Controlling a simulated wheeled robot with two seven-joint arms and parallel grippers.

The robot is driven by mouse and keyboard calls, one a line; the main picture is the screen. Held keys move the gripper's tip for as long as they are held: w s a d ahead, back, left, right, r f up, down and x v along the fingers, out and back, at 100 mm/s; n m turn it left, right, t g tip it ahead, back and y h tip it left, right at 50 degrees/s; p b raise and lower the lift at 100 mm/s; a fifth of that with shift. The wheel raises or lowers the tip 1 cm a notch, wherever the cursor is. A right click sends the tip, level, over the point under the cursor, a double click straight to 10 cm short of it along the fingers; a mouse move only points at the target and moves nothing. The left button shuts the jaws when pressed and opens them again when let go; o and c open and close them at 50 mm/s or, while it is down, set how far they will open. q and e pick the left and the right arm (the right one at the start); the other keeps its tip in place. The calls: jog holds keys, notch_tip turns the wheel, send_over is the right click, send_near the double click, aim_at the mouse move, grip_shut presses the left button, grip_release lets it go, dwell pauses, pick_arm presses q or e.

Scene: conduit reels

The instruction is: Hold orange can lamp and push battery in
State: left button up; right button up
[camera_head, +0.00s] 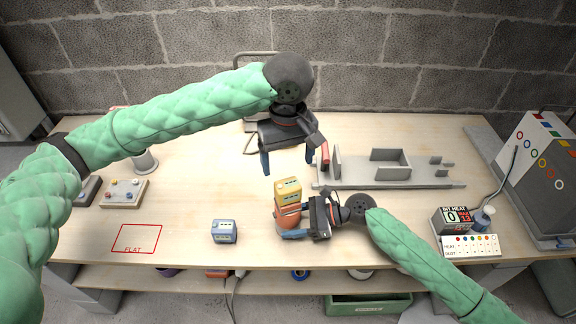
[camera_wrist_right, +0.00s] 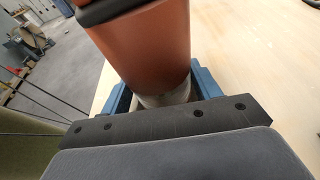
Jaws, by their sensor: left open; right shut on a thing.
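The orange can lamp (camera_head: 287,219) stands near the middle front of the table; its orange body fills the top of the right wrist view (camera_wrist_right: 145,50). A yellow battery (camera_head: 288,188) sits on top of the lamp; how deep it is seated cannot be told. My right gripper (camera_head: 291,234) is shut on the lamp low down, reaching in from the right. Its blue fingers also show in the right wrist view (camera_wrist_right: 165,90), either side of the lamp's lower part. My left gripper (camera_head: 287,160) is open and empty, pointing down above and behind the battery.
A blue-grey battery-like block (camera_head: 224,231) stands left of the lamp. A red FLAT outline (camera_head: 137,239) is empty. A grey fixture (camera_head: 390,172) lies behind right. A BIT HEAT meter (camera_head: 455,218) and a large tester box (camera_head: 535,170) stand right.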

dwell(0.3)
jog(key=o, duration=1.2)
